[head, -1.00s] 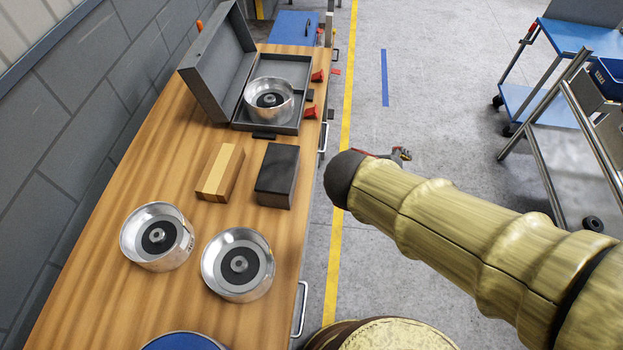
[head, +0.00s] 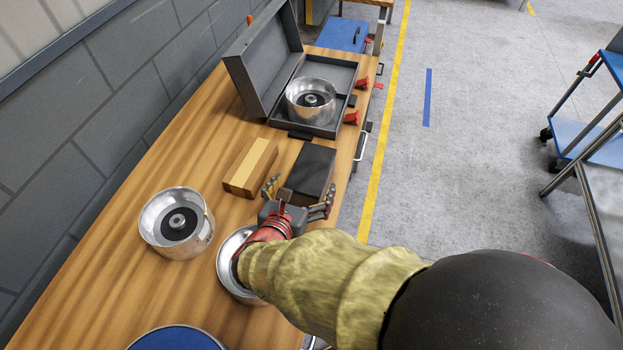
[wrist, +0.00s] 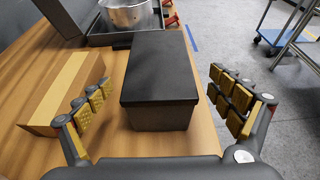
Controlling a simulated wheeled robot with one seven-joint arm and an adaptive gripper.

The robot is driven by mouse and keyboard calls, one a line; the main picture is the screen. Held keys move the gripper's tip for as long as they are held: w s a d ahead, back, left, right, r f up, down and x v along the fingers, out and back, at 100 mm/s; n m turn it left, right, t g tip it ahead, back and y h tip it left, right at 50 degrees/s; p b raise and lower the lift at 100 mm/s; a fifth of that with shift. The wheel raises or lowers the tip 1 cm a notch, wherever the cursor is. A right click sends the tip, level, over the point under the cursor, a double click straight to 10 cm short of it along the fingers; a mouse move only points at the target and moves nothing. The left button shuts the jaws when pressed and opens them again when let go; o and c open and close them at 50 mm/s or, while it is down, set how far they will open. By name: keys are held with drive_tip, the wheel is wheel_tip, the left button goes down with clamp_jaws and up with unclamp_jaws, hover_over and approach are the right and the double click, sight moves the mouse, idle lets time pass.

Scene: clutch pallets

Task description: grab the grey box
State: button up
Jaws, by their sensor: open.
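The grey box (head: 312,167) is a dark rectangular block lying on the wooden bench. It also shows in the wrist view (wrist: 160,75), upright and centred between my fingers. My gripper (head: 300,196) is open at the near end of the box, with one finger to each side. In the wrist view my gripper (wrist: 163,100) has its left finger in the gap between the box and a wooden block, and its right finger beyond the box's right side. Neither finger appears to touch the box.
The wooden block (head: 251,167) lies close on the left of the box. An open grey case (head: 292,132) holding a metal clutch part (head: 311,100) stands behind it. Another metal part (head: 177,222) sits nearer on the bench, and one (head: 229,262) lies partly under my arm. The bench's right edge is close.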

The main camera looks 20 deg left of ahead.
sight(308, 176)
drive_tip(key=x, duration=0.2)
drive_tip(key=b+x, duration=0.2)
drive_tip(key=x, duration=0.1)
drive_tip(key=shift+w+a+r, duration=0.1)
drive_tip(key=shift+w+r, duration=0.05)
drive_tip(key=shift+w, duration=0.25)
drive_tip(key=shift+c, duration=1.4)
drive_tip(key=c, duration=1.3)
drive_tip(key=shift+r, duration=0.15)
